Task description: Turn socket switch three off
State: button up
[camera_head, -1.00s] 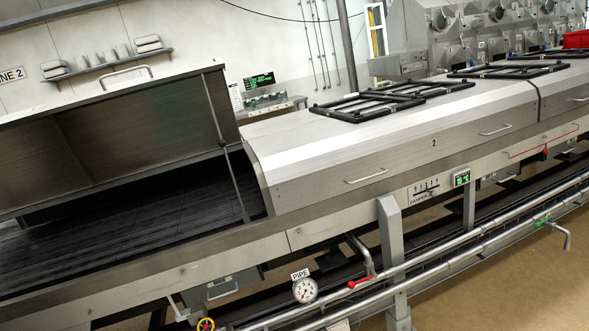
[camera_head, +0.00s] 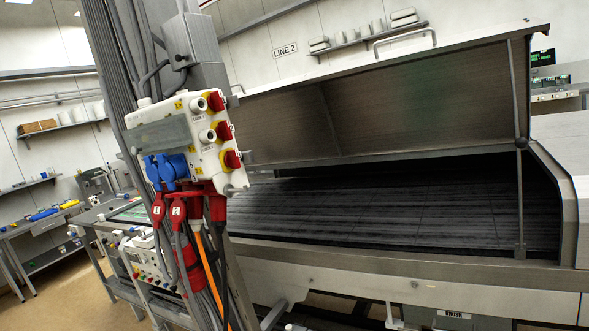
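A white socket box (camera_head: 185,140) is fixed to a grey post (camera_head: 197,60) in the left half of the view, tilted in the picture. Three red rotary switches on yellow plates run down its right side: an upper one (camera_head: 215,101), a middle one (camera_head: 223,131) and a lower one (camera_head: 231,159). Their number labels are too small to read, and I cannot tell their on or off positions. Blue socket covers (camera_head: 166,168) sit at its lower left. Red plugs (camera_head: 177,210) with cables are below it; two are marked 1 and 2. My gripper is not in view.
The open dryer hood (camera_head: 400,105) and its dark bed (camera_head: 400,205) fill the right side. Thick grey cables (camera_head: 112,70) run down the post. A workbench (camera_head: 45,222) stands at the far left, with bare floor in front of it.

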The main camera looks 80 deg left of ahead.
aim_at(231, 158)
jog(key=u, duration=2.25)
jog(key=k, duration=0.45)
jog(key=z, duration=0.1)
jog(key=i, duration=0.5)
jog(key=u, duration=1.65)
